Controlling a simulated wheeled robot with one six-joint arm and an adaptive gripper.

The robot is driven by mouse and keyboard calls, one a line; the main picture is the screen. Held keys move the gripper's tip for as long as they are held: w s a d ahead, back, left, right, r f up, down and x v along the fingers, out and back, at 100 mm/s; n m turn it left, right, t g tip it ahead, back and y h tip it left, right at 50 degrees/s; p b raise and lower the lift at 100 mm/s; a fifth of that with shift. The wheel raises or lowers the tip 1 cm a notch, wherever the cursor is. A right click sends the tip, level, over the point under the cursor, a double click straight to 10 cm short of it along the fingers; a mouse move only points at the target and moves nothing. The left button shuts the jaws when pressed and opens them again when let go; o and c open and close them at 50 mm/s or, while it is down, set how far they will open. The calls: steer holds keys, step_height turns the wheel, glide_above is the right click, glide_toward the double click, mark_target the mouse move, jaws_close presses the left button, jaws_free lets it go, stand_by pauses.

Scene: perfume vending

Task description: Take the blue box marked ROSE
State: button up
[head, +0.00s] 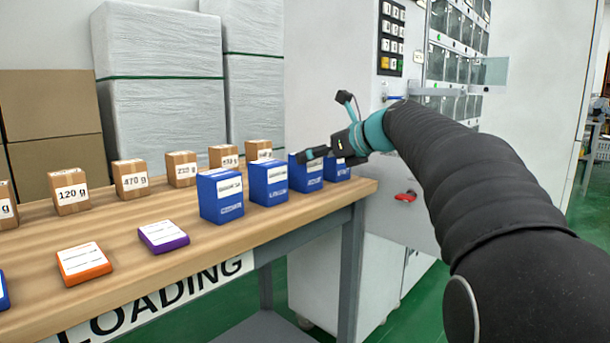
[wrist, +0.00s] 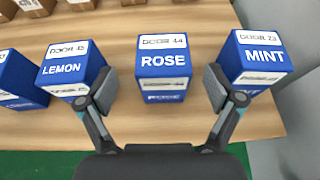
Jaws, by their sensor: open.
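The blue box marked ROSE (wrist: 164,62) stands upright on the wooden table, with a white DOOR 44 label on top. It is third from the left in the blue row in the head view (head: 306,174). My gripper (wrist: 160,87) is open and empty. In the wrist view its fingers appear on either side of the ROSE box, with a gap at each side. In the head view my gripper (head: 322,152) is over the right end of the row and hides part of the ROSE box. How far the fingertips are above the box is unclear.
The blue LEMON box (wrist: 68,68) is close by on the left and the blue MINT box (wrist: 262,55) on the right, near the fingers. Another blue box (head: 220,197) stands farther left. Small cartons (head: 131,180) line the table's back. A grey machine stands beyond the table's right end.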

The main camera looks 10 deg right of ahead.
steer(key=shift+r+b+x, duration=0.15)
steer(key=shift+b+x, duration=0.05)
steer(key=shift+x, duration=1.45)
steer(key=shift+r+b+x, duration=0.1)
steer(key=shift+b+x, duration=0.1)
steer(key=shift+x, duration=1.5)
steer(key=shift+w+d, duration=0.1)
steer(key=shift+w, duration=0.1)
steer(key=c, duration=1.1)
steer(key=shift+c, duration=0.2)
